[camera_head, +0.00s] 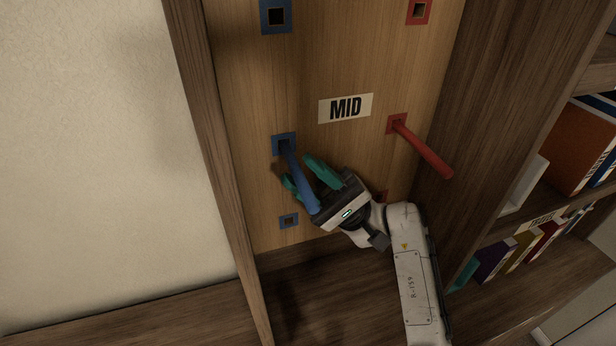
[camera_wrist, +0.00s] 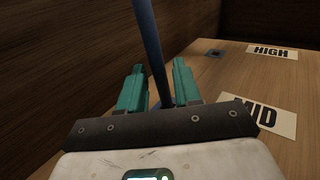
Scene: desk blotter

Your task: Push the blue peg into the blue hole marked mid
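The blue peg (camera_head: 300,183) sticks out of the board, with its far end at the blue mid hole (camera_head: 284,140), left of the MID label (camera_head: 345,108). It leans down and right in the head view. My gripper (camera_head: 300,170) is at the peg, one teal finger on each side. In the wrist view, the peg (camera_wrist: 152,50) passes between the spread fingers of my gripper (camera_wrist: 158,72), with a gap on each side. The peg's lower part there is hidden behind the gripper's palm, and so is the mid hole.
A red peg (camera_head: 425,150) juts out of the red hole right of the label. Other blue holes lie above (camera_head: 275,16) and below (camera_head: 289,220). Wooden side panels (camera_head: 215,150) flank the board. Shelves with books (camera_head: 580,145) stand at the right.

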